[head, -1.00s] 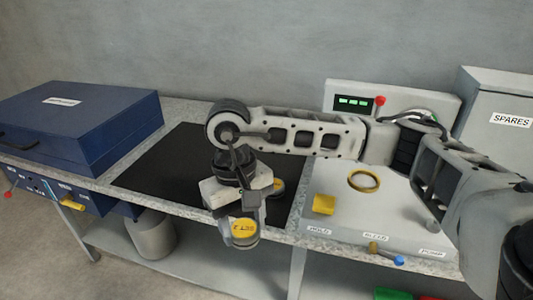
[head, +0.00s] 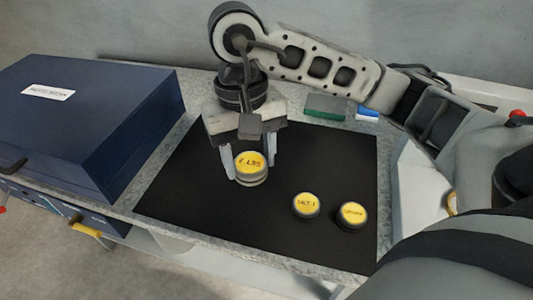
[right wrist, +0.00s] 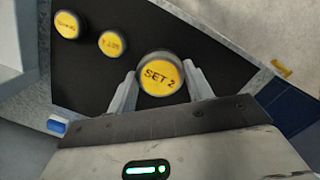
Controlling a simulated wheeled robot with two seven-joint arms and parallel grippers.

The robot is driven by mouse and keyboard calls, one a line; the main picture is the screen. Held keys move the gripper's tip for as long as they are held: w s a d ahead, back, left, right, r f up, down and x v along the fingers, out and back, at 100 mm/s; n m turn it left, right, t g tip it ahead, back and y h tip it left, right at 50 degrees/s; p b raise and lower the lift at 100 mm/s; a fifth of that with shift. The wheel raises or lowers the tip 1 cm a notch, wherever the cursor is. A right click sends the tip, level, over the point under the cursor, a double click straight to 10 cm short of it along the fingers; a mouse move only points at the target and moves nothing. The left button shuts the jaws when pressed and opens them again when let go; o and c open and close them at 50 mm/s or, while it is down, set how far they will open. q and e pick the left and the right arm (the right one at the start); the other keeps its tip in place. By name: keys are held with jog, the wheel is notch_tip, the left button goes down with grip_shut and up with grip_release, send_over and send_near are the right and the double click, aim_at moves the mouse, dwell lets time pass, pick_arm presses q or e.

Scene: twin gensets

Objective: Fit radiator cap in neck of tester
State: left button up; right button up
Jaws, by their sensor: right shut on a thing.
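My right gripper (head: 250,166) is shut on a radiator cap (head: 251,163), yellow-topped with a dark rim and marked SET 2. The fingers stand on either side of the cap, over the black mat; I cannot tell whether it touches the mat. In the right wrist view the same cap (right wrist: 160,76) sits between the fingertips, its label readable. The pale tester (head: 418,185) is at the right, mostly hidden behind my right arm; only a sliver of its yellow neck ring (head: 451,203) shows. My left gripper is not in view.
Two more yellow-topped caps, one (head: 305,206) and another (head: 351,215), stand on the black mat (head: 185,195) to the right. A blue case (head: 90,115) is at the left. A green block (head: 325,107) and a blue-and-white one (head: 367,113) lie behind. The mat's left part is clear.

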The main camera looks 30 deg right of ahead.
jog(key=w+d+f, duration=0.4)
jog(key=w+d+f+p, duration=0.1)
jog(key=w+d+f, duration=0.3)
jog(key=d+f, duration=0.1)
jog(key=shift+w+d+f+p, duration=0.1)
jog(key=shift+d+f+p, duration=0.15)
jog(key=shift+f+p, duration=0.1)
notch_tip(320, 180, down, 2)
jog(key=shift+f+p, duration=0.15)
jog(key=shift+p, duration=0.25)
jog(key=shift+f, duration=0.35)
jog(key=o, duration=0.6)
jog(key=shift+f+b, duration=0.1)
jog(key=shift+b, duration=0.25)
jog(key=o, duration=0.4)
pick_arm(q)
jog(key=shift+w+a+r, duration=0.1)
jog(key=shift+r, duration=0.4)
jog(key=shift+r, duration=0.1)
